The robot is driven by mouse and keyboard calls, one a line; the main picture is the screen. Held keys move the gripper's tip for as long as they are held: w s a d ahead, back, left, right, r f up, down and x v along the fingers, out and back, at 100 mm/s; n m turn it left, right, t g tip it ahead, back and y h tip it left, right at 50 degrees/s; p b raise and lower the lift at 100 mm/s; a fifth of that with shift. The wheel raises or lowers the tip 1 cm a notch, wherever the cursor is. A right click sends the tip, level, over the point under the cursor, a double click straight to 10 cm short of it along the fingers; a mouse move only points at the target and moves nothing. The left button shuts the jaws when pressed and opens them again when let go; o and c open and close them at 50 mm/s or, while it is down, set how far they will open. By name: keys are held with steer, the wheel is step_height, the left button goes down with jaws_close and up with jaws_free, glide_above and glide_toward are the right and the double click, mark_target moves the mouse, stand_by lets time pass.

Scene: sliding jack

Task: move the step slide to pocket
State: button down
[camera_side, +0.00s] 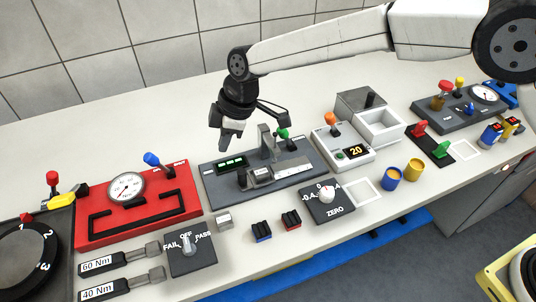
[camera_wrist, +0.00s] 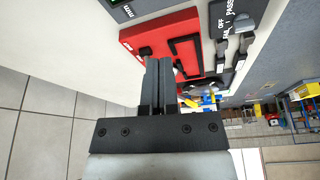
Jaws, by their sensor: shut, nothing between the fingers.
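A dark grey fixture plate (camera_side: 215,186) stands in the middle of the bench in the side view. A grey slide block (camera_side: 262,177) with a lighter, marked top lies along its front; I take it for the step slide, though its step is too small to tell. An upright grey post (camera_side: 266,141) and a green-knobbed lever (camera_side: 283,134) stand behind it. I cannot tell which part is the pocket. My gripper (camera_side: 229,146) is above the plate's left back part, near the green-lit display (camera_side: 231,163), apart from the slide. In the wrist view its fingers (camera_wrist: 157,62) are together and empty.
A red gauge panel (camera_side: 175,180) stands left of the fixture and an orange-knobbed box (camera_side: 343,150) stands right. A dial block (camera_side: 328,203), a FAIL/PASS switch (camera_side: 190,250) and small blocks (camera_side: 291,219) lie in front. The bench behind the fixture is clear.

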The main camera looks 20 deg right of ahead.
steer(key=shift+f, duration=0.1)
steer(key=x, duration=0.9)
steer(key=shift+a+f, duration=0.1)
steer(key=shift+f, duration=0.3)
steer(key=shift+s+d, duration=0.2)
steer(key=shift+d, duration=0.8)
steer(key=shift+s+d, duration=0.2)
steer(key=shift+d, duration=0.75)
steer(key=shift+d, duration=0.1)
